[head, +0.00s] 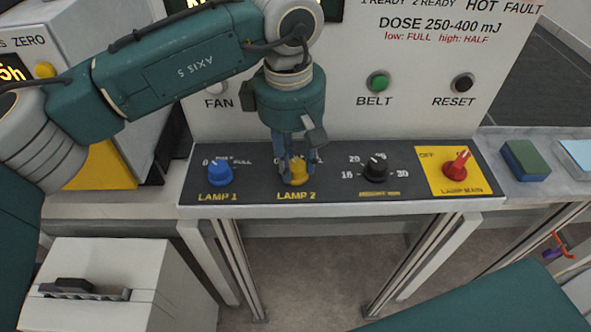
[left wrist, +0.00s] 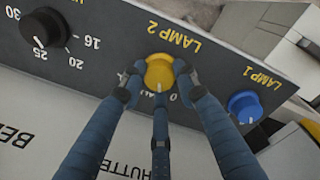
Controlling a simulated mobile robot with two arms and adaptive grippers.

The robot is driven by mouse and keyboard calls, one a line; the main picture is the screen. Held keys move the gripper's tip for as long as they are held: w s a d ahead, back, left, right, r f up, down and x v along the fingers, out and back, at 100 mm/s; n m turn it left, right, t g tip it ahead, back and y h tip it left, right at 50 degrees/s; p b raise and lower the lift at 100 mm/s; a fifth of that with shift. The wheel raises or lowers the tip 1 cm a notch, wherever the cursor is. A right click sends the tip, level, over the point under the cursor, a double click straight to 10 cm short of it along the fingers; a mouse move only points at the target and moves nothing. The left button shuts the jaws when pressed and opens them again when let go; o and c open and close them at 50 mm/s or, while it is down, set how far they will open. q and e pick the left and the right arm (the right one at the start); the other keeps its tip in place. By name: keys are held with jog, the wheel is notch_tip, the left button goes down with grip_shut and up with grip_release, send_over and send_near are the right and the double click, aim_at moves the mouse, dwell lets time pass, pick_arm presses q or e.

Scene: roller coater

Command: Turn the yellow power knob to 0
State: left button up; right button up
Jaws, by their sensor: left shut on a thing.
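The yellow knob (head: 296,172) labelled LAMP 2 sits on the dark sloping control panel (head: 240,190). My left gripper (head: 295,178) comes down over it from above, with fingers shut around it. In the left wrist view, the fingers (left wrist: 158,88) press on both sides of the yellow knob (left wrist: 159,70), and a third finger reaches its lower edge. The knob's white mark points towards the bottom of that upside-down picture. A 0 shows just right of the mark; the other scale print is partly hidden. My right gripper is not in view.
The blue LAMP 1 knob (head: 220,173) is left of the yellow one. A black knob (head: 376,167) and the red LAMP MAIN knob (head: 456,166) are to its right. The BELT (head: 378,82) and RESET (head: 463,83) buttons are on the wall above. A green-blue block (head: 525,160) lies further right.

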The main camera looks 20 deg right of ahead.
pick_arm(q)
jog(key=shift+w+n+b, duration=0.15)
jog(key=shift+n+b, duration=0.7)
jog(key=shift+n, duration=0.35)
jog(key=shift+r+n+b, duration=0.1)
jog(key=shift+n+b, duration=0.4)
jog(key=shift+n, duration=0.2)
jog(key=o, duration=1.2)
jog(key=shift+a, duration=0.15)
jog(key=shift+c, duration=0.2)
notch_tip(320, 180, up, 12)
jog(key=shift+s+a, duration=0.25)
jog(key=shift+s, duration=0.15)
